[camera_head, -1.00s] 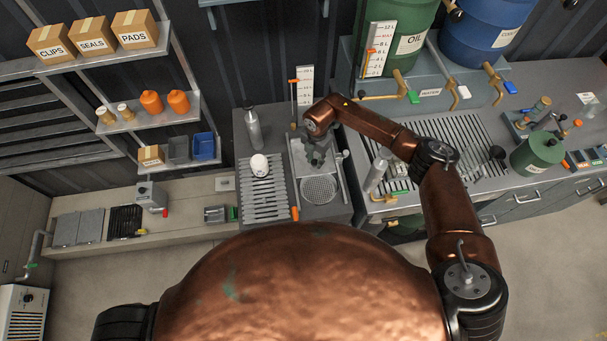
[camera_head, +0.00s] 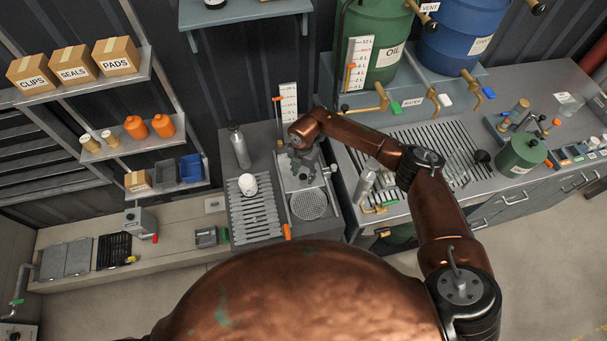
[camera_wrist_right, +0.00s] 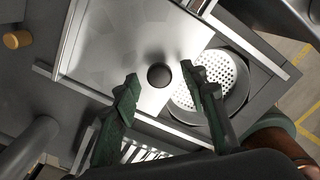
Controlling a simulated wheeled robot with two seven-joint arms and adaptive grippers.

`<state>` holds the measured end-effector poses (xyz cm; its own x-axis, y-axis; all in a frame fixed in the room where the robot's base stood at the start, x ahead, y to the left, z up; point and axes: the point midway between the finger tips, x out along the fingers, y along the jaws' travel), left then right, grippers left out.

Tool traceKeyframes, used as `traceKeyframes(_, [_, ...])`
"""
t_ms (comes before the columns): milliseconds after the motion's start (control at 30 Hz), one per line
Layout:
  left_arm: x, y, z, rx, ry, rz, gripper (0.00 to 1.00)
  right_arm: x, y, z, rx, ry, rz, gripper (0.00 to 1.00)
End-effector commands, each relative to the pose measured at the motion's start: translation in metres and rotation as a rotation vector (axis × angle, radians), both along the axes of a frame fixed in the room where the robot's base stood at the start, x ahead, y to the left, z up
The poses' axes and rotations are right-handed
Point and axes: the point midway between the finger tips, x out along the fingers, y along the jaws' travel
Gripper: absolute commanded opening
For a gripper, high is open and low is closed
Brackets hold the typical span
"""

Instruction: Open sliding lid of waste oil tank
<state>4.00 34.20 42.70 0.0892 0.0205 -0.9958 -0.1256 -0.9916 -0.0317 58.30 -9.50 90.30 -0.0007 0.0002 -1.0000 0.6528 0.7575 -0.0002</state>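The sliding lid is a flat, shiny metal plate with a round black knob (camera_wrist_right: 159,76) in the right wrist view; the lid (camera_wrist_right: 120,48) lies between metal rails. A round perforated strainer (camera_wrist_right: 215,80) sits beside the lid's edge, and it also shows in the head view (camera_head: 308,205). My right gripper (camera_wrist_right: 160,78) is open, with one green finger on each side of the knob and visible gaps to it. In the head view, my right gripper (camera_head: 303,168) hangs over the lid and hides much of it. My left gripper is not in view.
A slatted rack (camera_head: 252,215) with a white round item (camera_head: 249,185) lies left of the lid. A grey bottle (camera_head: 239,147) stands behind it. A white level gauge (camera_head: 288,110) stands behind the lid. A valve body (camera_head: 366,183) stands to the right.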

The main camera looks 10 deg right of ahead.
Motion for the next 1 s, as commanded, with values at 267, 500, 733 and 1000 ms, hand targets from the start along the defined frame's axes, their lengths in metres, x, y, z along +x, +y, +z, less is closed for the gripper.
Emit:
traceKeyframes(267, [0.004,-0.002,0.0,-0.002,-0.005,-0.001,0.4,0.002,0.0,0.05,0.001,-0.005,0.001,0.4])
traceKeyframes(500, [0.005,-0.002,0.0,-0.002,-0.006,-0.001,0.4,0.001,0.0,0.095,0.0,-0.004,0.001,0.4])
traceKeyframes(733, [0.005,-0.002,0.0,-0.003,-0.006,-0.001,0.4,0.001,0.0,0.115,0.0,-0.001,0.0,0.4])
traceKeyframes(1000, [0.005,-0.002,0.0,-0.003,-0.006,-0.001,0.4,0.0,0.0,0.116,0.0,0.0,0.0,0.4])
